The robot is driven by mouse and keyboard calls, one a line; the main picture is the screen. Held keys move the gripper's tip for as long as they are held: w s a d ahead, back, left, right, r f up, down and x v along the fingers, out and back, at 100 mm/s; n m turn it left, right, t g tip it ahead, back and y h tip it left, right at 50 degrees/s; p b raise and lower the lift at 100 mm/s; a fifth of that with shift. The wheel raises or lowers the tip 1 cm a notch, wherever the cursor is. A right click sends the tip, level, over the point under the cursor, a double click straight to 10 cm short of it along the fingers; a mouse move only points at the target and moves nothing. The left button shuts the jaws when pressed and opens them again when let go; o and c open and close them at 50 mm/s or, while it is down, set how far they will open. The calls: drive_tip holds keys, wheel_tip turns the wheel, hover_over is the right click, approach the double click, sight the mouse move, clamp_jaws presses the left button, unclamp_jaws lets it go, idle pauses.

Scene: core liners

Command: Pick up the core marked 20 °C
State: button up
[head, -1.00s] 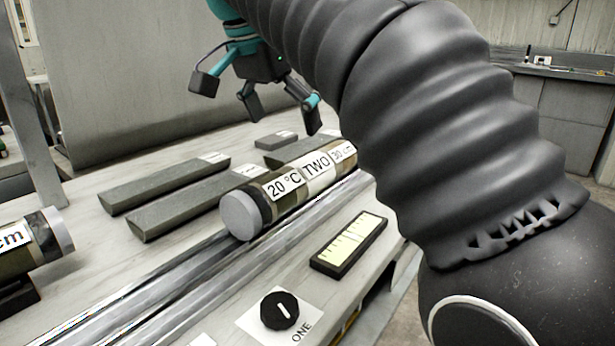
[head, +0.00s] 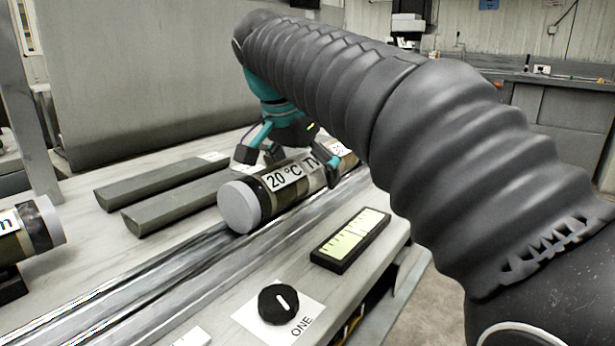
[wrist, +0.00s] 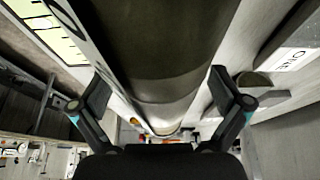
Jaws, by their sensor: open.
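The core marked 20 °C (head: 256,200) is a dark cylinder with a pale end cap and white labels. It lies on metal rails (head: 150,295) on the bench. Its second label is partly covered by my finger. My gripper (head: 289,163) is open over the core's middle, pointing down, with fingers on either side of it. In the wrist view the core (wrist: 165,50) runs between the two open fingers (wrist: 160,95). I cannot tell whether a finger touches it.
Another labelled core (head: 25,232) lies at the left edge. Dark core pieces (head: 160,180) lie behind the rails. A scale card (head: 350,240) and a black knob (head: 279,304) marked ONE sit in front. A grey panel (head: 190,75) stands behind.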

drive_tip(key=shift+f, duration=0.2)
drive_tip(key=c, duration=1.8)
drive_tip(key=shift+r, duration=0.1)
drive_tip(key=shift+c, duration=0.5)
drive_tip(key=shift+w+r, duration=0.1)
